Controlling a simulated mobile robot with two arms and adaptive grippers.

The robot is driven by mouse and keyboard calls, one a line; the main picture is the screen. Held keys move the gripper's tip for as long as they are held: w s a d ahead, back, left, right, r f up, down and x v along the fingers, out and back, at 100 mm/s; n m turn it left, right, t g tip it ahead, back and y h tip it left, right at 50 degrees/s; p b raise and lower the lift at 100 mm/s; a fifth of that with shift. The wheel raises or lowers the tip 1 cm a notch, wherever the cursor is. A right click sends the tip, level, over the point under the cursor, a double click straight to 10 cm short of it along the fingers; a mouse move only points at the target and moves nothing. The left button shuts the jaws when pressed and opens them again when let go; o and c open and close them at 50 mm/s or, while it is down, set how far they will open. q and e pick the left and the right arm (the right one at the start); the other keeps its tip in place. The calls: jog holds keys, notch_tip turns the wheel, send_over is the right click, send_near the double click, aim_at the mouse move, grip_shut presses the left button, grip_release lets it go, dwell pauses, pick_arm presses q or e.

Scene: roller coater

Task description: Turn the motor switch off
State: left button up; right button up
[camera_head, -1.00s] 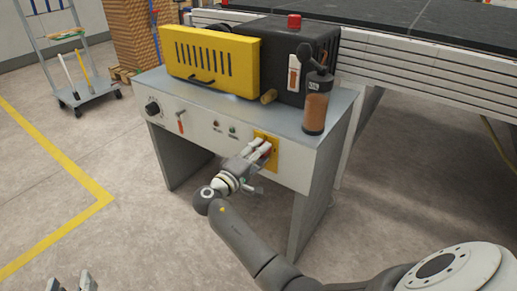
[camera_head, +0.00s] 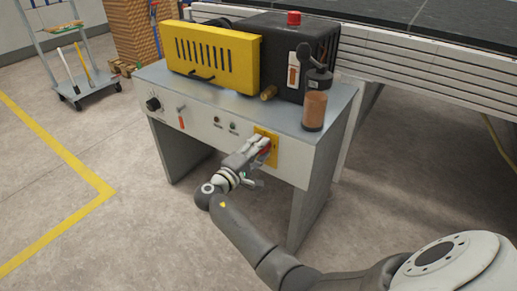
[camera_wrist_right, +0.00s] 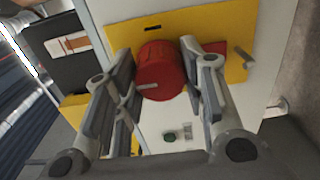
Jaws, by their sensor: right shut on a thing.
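The motor switch is a round red knob (camera_wrist_right: 160,72) with a pale pointer line, on a yellow plate (camera_wrist_right: 205,25) on the grey cabinet's front. The plate also shows in the head view (camera_head: 272,152), at the right of the control panel. My right gripper (camera_head: 265,145) reaches the plate and mostly hides the knob there. In the right wrist view my right gripper (camera_wrist_right: 162,78) has one finger on each side of the red knob, shut on it. My left gripper is not in the head view.
On the panel left of the plate are small lamps (camera_head: 225,123), a lever with a red part (camera_head: 181,117) and a black dial (camera_head: 152,104). A black machine with a yellow guard (camera_head: 210,60) and an orange-filled jar (camera_head: 314,108) stand on the cabinet. Floor in front is open.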

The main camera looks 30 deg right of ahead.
jog(key=o, duration=1)
jog(key=shift+w, duration=0.1)
jog(key=shift+a, duration=0.15)
jog(key=v, duration=1.2)
jog(key=shift+f, duration=0.1)
